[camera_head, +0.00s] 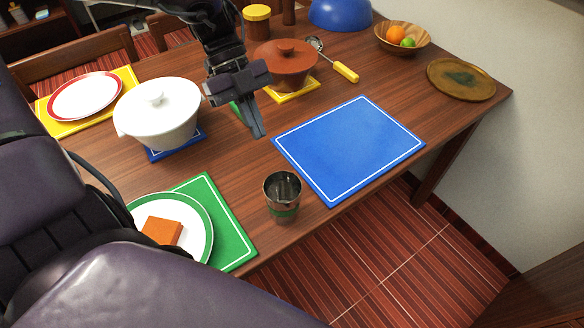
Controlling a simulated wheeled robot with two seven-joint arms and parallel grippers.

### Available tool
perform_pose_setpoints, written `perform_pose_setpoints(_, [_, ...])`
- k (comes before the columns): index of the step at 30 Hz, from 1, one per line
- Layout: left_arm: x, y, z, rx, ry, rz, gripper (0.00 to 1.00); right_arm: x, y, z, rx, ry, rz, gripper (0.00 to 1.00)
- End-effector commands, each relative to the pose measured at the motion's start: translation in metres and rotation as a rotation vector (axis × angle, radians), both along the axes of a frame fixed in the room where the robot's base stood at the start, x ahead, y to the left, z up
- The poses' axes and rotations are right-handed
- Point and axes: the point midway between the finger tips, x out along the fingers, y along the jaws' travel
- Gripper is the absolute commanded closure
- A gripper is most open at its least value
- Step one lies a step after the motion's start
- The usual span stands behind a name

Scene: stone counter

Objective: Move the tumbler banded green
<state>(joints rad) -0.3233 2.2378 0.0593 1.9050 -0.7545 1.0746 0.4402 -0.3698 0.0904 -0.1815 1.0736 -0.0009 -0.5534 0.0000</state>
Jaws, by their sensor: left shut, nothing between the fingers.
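The tumbler (283,197) is a dark metallic cup with a green band near its base. It stands upright on the wooden table near the front edge, between the green mat and the blue mat, and its open rim faces up. My left gripper (257,131) is shut and empty, pointing down. In the picture it is above and slightly left of the tumbler, apart from it, between the white pot and the blue mat. My right gripper is not in view.
A blue mat (350,148) lies bare to the right. A green mat (232,240) with a plate (196,210) and an orange block (161,231) lies left. A white pot (158,118), a brown pot (285,68) and a ladle (345,71) stand or lie farther back.

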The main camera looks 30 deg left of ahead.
Motion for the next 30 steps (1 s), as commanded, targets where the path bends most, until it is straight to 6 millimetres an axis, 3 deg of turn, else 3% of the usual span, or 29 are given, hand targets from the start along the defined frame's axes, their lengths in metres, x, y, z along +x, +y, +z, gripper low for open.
perform_pose_setpoints(3, [0.0,0.0,-0.019,0.0,-0.001,0.001,1.0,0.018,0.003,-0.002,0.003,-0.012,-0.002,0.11])
perform_pose_setpoints(11, [-0.003,-0.008,-0.027,-0.001,-0.001,-0.002,1.0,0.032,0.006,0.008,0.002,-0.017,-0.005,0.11])
perform_pose_setpoints(27, [-0.042,-0.107,-0.026,-0.001,0.001,-0.004,1.0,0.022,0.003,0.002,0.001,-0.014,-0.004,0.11])
perform_pose_setpoints(30, [-0.045,-0.112,-0.035,0.001,0.006,0.002,1.0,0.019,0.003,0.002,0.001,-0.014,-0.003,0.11])
